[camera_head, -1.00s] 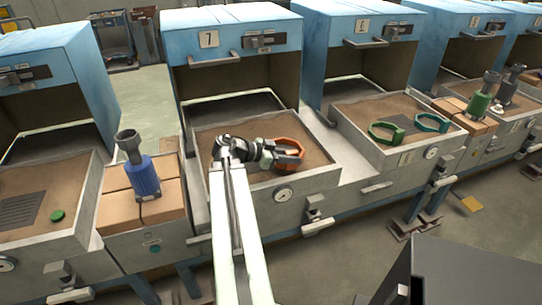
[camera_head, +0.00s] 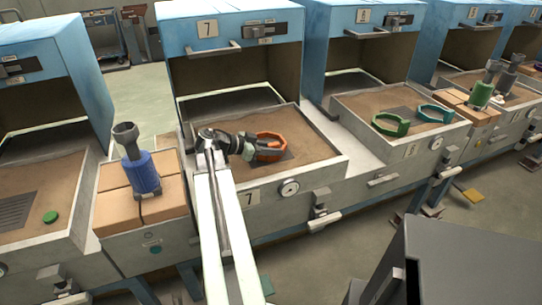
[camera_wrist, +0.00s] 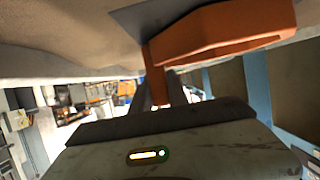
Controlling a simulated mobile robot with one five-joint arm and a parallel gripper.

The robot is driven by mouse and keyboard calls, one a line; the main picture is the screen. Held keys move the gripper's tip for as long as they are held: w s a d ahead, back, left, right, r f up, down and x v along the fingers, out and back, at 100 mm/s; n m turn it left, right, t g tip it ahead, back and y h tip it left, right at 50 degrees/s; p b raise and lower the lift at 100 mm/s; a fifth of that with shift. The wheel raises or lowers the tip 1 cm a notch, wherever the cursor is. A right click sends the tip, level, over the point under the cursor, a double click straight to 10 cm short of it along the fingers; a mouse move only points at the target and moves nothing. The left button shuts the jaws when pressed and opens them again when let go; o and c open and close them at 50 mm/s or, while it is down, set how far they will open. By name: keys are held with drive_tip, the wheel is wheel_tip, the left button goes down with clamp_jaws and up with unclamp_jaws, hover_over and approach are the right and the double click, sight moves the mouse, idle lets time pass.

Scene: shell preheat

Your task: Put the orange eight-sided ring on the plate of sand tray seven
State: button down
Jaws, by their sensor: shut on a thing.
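The orange eight-sided ring (camera_head: 285,148) is in my gripper (camera_head: 253,148), which is shut on the ring's left side. In the head view the ring appears over the dark plate (camera_head: 270,167) in the sand of tray seven (camera_head: 322,164). The plate's front and right parts show; the ring and gripper cover the rest. In the wrist view the ring (camera_wrist: 228,32) is large at the top, close to the grey plate (camera_wrist: 160,14). I cannot tell whether it touches the plate. My gripper's jaws (camera_wrist: 155,90) are partly hidden there.
Furnace seven (camera_head: 233,32) stands open behind the tray. A blue tool (camera_head: 143,172) stands on the bricks to the left. Bare sand surrounds the plate.

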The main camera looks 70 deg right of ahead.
drive_tip(key=shift+w, duration=0.15)
drive_tip(key=shift+f, duration=0.25)
drive_tip(key=c, duration=1.3)
unclamp_jaws()
drive_tip(key=shift+r, duration=0.1)
drive_tip(key=shift+r, duration=0.15)
drive_tip(key=p+v, duration=0.5)
drive_tip(key=v, duration=0.7)
